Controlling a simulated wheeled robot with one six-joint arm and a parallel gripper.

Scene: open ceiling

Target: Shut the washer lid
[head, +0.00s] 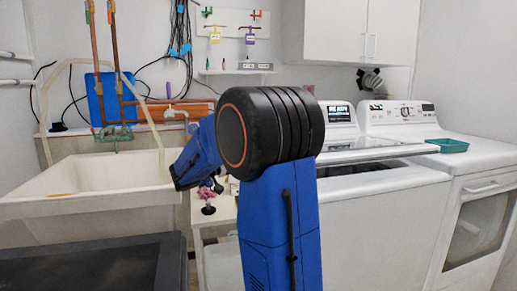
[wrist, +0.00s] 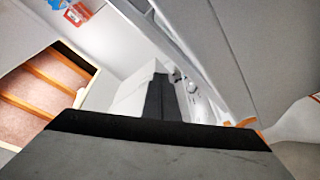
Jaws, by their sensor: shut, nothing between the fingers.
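The washer (head: 380,205) stands right of centre in the head view. Its lid (head: 385,151) is tilted at a low angle, with a dark gap (head: 355,169) below its front edge. My arm's black joint hides the washer's left part. My gripper (wrist: 160,135) fills the bottom of the wrist view as a grey shape with a black edge, shut and empty. I cannot make it out in the head view. A large grey panel (wrist: 265,60) crosses the upper right of the wrist view; I cannot tell whether it is the lid.
A dryer (head: 480,215) stands right of the washer, with a teal tray (head: 447,145) on top. White cabinets (head: 350,32) hang above. A sink (head: 90,185) is at left, a dark flat surface (head: 90,265) in front of it. A small white table (head: 224,212) stands between sink and washer.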

